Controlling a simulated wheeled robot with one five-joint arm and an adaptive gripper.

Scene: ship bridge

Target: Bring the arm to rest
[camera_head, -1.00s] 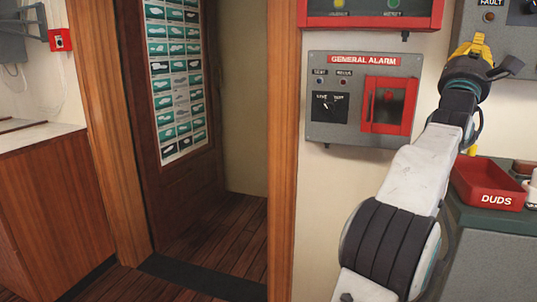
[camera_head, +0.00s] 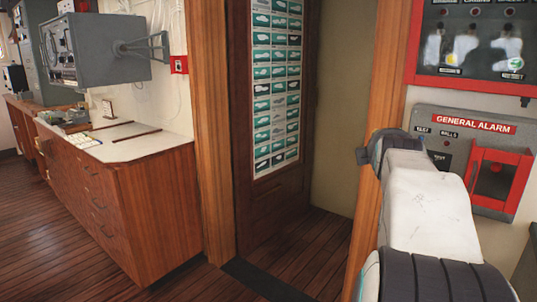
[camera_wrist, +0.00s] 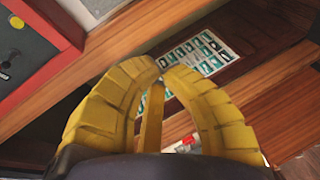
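My arm (camera_head: 425,205) reaches forward at the right of the head view, in front of the door frame and the general alarm panel. Its dark wrist end (camera_head: 372,152) shows, but the fingers are hidden behind it. In the wrist view, the yellow fingers of my gripper (camera_wrist: 163,70) curve inward and their tips come together. No held object shows between them. The fingers are seen against the wooden door frame and the chart on the door.
The general alarm panel (camera_head: 475,150) and a red-framed panel (camera_head: 480,50) are on the wall at right, near my arm. A doorway with a picture chart (camera_head: 276,90) is in the middle. A wooden cabinet (camera_head: 150,210) stands left, with bare floor (camera_head: 65,245) beside it.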

